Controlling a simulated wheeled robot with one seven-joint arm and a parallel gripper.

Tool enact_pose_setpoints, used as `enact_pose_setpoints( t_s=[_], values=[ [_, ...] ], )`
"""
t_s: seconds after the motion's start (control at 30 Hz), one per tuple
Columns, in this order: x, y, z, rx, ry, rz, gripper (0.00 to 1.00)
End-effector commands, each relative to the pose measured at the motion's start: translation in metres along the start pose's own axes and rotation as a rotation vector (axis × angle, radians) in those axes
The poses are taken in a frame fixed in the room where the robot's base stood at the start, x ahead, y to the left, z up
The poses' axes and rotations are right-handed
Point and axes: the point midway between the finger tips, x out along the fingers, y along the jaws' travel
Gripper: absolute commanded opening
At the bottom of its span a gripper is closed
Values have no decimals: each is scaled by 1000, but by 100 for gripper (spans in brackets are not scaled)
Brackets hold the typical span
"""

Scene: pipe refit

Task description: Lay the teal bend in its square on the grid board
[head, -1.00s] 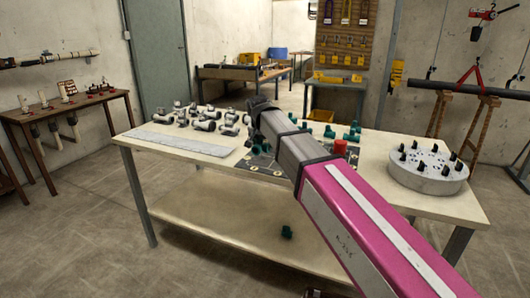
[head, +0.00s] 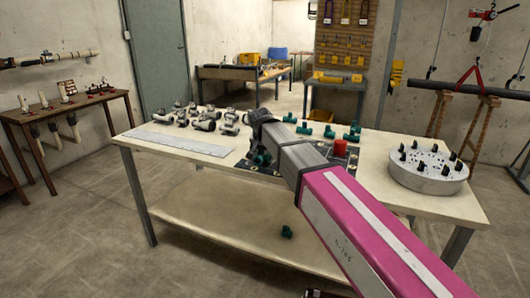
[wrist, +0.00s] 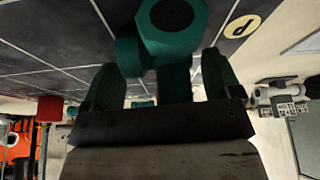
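The teal bend (wrist: 150,52) shows large in the wrist view, between the two fingers of my gripper (wrist: 160,75). Its hexagonal end with a dark opening faces the camera. Dark gaps show on both sides of its lower part, while its upper part reaches near both fingertips; contact is unclear. The dark grid board (wrist: 60,50) with pale lines lies beyond it. In the head view my gripper (head: 258,132) is over the left part of the board (head: 345,166), with teal (head: 258,158) just below it. My arm hides much of the board, and the bend's square cannot be made out.
A red cylinder (head: 340,148) stands on the board's right side. Several teal fittings (head: 306,128) lie behind the arm, grey fittings (head: 205,120) at the back left. A round grey holder (head: 428,172) with black pegs stands at right. A pale strip (head: 180,139) lies front left.

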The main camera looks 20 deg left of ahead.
Motion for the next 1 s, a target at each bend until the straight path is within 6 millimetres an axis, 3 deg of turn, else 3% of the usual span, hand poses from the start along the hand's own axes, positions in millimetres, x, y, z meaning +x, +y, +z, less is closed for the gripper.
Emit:
enact_pose_setpoints(
  t_s=[0.27,0.43,1.0],
  values=[
    [0,0,0,0,0,0,85],
    [-11,0,-1,0,0,-1,85],
    [-104,0,-1,0,1,-1,85]
  ],
)
